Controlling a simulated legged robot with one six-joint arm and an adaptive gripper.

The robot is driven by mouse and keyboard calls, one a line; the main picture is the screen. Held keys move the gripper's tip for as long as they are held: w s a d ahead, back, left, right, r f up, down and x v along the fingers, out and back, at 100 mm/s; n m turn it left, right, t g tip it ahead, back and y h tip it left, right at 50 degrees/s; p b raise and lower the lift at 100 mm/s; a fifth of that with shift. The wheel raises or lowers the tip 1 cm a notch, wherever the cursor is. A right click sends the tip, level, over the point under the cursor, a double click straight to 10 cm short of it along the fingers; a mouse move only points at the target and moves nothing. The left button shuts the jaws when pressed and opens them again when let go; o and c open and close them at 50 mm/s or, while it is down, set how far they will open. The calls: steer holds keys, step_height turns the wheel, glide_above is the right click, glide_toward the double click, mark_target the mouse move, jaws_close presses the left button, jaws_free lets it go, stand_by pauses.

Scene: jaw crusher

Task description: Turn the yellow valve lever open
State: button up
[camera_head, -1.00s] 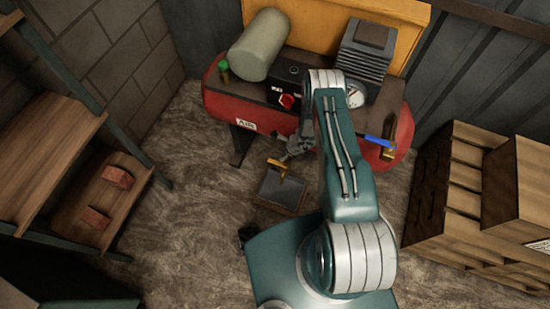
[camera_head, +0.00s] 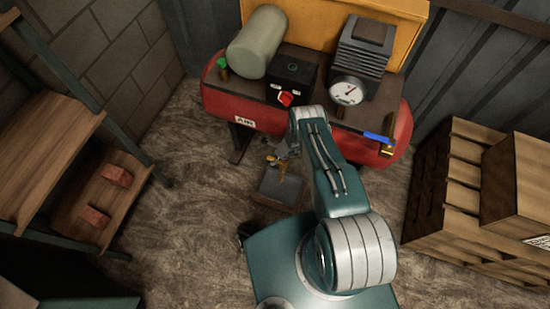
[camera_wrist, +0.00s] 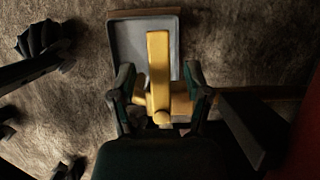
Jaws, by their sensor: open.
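The yellow valve lever (camera_wrist: 158,65) stands out in the wrist view as a flat bar with a rounded pivot at its lower end, on a yellow-brass body. In the head view the lever (camera_head: 271,159) is small and partly hidden by my gripper (camera_head: 282,151). In the wrist view my gripper (camera_wrist: 160,84) is open, with one finger on each side of the lever. Gaps show between the fingers and the bar, so I see no clear grip. Whether a finger touches the brass body behind is hard to tell.
A grey tray (camera_head: 281,187) lies on the floor below the lever. The red compressor tank (camera_head: 262,112) stands behind, with a pressure gauge (camera_head: 346,92) and a blue handle (camera_head: 377,138). Wooden crates (camera_head: 455,190) are on the right, shelves (camera_head: 50,150) on the left.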

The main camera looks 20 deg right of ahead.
jaws_close()
stand_by(0.3)
steer(key=s+n+g, duration=0.1)
steer(key=n, duration=0.2)
steer(key=s+n+g, duration=0.1)
steer(key=n, duration=0.2)
steer(key=s+n+g, duration=0.1)
steer(key=s+n, duration=0.1)
steer(key=n, duration=0.2)
steer(key=shift+a+g+y, duration=0.3)
steer(key=shift+a+g, duration=0.05)
steer(key=shift+g, duration=0.05)
steer(key=shift+n, duration=0.3)
